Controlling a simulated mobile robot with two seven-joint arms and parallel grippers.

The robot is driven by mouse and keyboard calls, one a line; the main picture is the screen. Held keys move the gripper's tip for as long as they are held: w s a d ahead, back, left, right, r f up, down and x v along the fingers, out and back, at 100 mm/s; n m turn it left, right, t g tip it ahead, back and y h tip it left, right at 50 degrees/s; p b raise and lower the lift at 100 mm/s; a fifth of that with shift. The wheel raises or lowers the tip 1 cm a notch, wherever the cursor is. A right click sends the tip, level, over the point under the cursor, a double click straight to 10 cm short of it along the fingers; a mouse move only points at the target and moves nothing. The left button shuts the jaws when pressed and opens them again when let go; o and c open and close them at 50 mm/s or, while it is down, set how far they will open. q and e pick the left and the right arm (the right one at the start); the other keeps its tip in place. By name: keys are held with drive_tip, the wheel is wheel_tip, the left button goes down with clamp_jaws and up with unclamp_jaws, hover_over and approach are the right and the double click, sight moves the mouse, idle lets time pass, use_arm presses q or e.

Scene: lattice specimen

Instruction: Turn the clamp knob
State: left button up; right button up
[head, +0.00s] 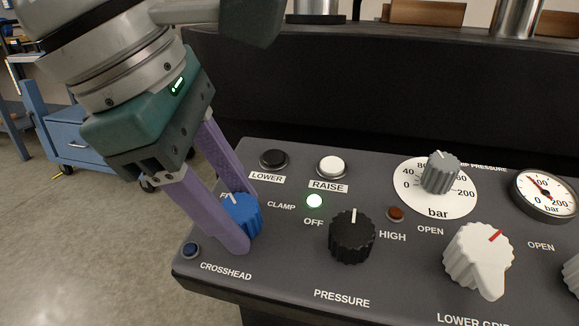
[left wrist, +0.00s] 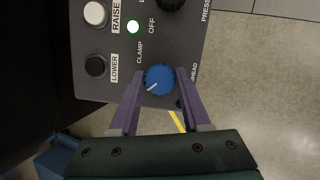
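The blue knob (head: 243,215) sits on the panel's left part, between the words CLAMP and CROSSHEAD. It also shows in the left wrist view (left wrist: 159,78). In the head view its white mark points up and left, toward a label partly hidden by a finger. My left gripper (head: 242,220) reaches down with one purple finger on each side of the knob. In the left wrist view, its fingertips (left wrist: 160,77) lie against the knob's opposite sides, with no clear gap visible. My right gripper is not in view.
A black PRESSURE knob (head: 352,237) stands to the right. Behind are a black LOWER button (head: 273,159) and a white RAISE button (head: 331,167). A green lamp (head: 314,201) is lit. A white handled knob (head: 478,258) and gauge (head: 544,194) are farther right.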

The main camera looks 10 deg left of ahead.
use_arm(q)
drive_tip(key=o, duration=0.4)
drive_tip(key=shift+c, duration=0.2)
drive_tip(key=p+v, duration=0.2)
drive_tip(key=v, duration=0.8)
